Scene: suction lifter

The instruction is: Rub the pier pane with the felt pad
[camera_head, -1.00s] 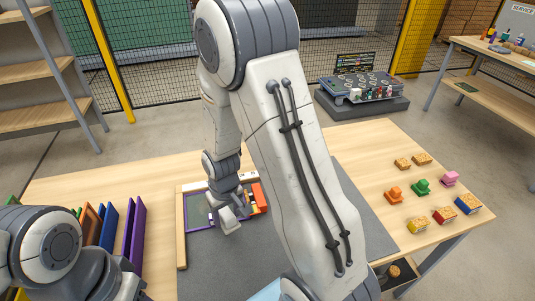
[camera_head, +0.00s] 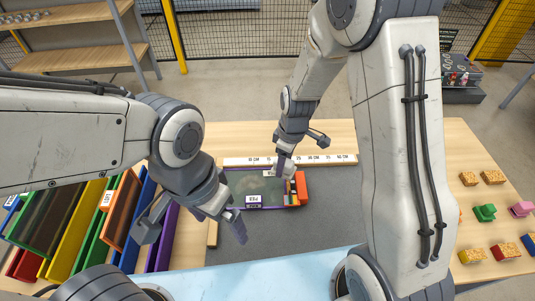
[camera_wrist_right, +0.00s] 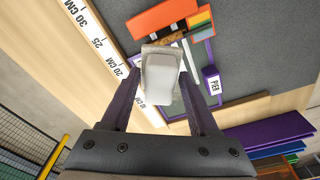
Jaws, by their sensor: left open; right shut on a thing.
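The pier pane (camera_head: 245,187) lies flat on the grey mat. It is a dull greenish pane in a purple frame with a PIER label (camera_head: 254,200) at its near side; the label also shows in the right wrist view (camera_wrist_right: 213,84). My right gripper (camera_head: 284,165) is shut on the felt pad (camera_wrist_right: 160,78), a pale block, at the pane's far right part. The pad and the fingers hide part of the pane, and I cannot tell whether the pad touches it. My left gripper (camera_head: 197,226) is open and empty, in front of and left of the pane.
A white ruler strip (camera_head: 290,160) runs behind the pane. An orange block (camera_head: 302,188) and small coloured pieces sit at its right end. Upright coloured panels (camera_head: 75,230) fill the left side. Several small coloured blocks (camera_head: 485,212) stand at right. The mat's front is clear.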

